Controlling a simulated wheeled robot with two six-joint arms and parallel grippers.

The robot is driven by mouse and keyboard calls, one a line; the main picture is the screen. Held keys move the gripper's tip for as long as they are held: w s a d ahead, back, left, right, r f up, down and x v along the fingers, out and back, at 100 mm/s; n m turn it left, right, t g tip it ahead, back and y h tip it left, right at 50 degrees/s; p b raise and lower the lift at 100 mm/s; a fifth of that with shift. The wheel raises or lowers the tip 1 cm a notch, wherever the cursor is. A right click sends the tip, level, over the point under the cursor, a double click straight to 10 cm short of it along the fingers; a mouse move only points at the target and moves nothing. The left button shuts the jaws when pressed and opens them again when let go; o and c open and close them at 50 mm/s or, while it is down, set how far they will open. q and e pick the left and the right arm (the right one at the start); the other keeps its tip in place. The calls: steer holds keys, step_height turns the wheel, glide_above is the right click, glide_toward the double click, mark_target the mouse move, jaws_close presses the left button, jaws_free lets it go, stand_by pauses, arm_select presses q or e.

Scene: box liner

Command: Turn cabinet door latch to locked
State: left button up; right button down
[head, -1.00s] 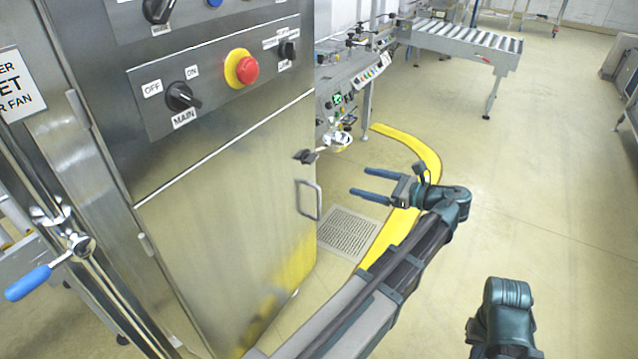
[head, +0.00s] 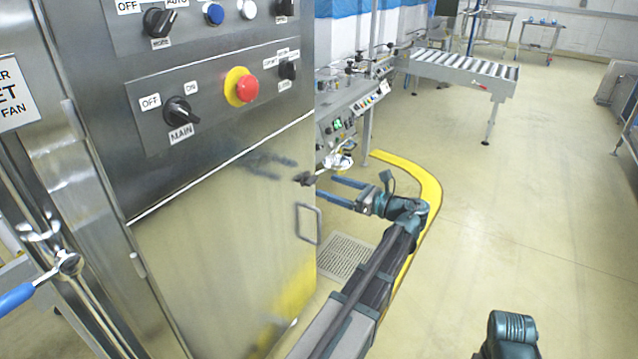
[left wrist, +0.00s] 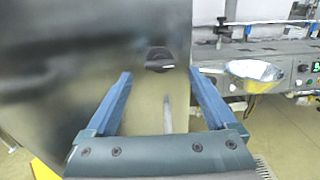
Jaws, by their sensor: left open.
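The cabinet door (head: 220,230) is a brushed steel panel under the control panel. Its latch (head: 304,179) is a small dark knob near the door's right edge, above a metal pull handle (head: 307,222). My left gripper (head: 340,190) is open and empty, its two blue fingers pointing left toward the latch and apart from it. In the left wrist view the latch (left wrist: 158,60) shows dark on the door, ahead of and between the two fingers (left wrist: 160,85). My right arm shows in part at the bottom right of the head view; its gripper is not visible.
The control panel above has a MAIN switch (head: 181,112) and a red emergency button (head: 246,89). A machine (head: 345,115) and a roller conveyor (head: 465,68) stand behind. A floor grate (head: 346,257) lies beside the cabinet. The floor at right is clear.

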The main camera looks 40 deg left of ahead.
mark_target(315, 181)
arm_select(q)
steer(key=shift+s+a, duration=0.15)
steer(key=shift+a, duration=1.05)
steer(key=shift+s+a, duration=0.1)
steer(key=shift+a, duration=1.05)
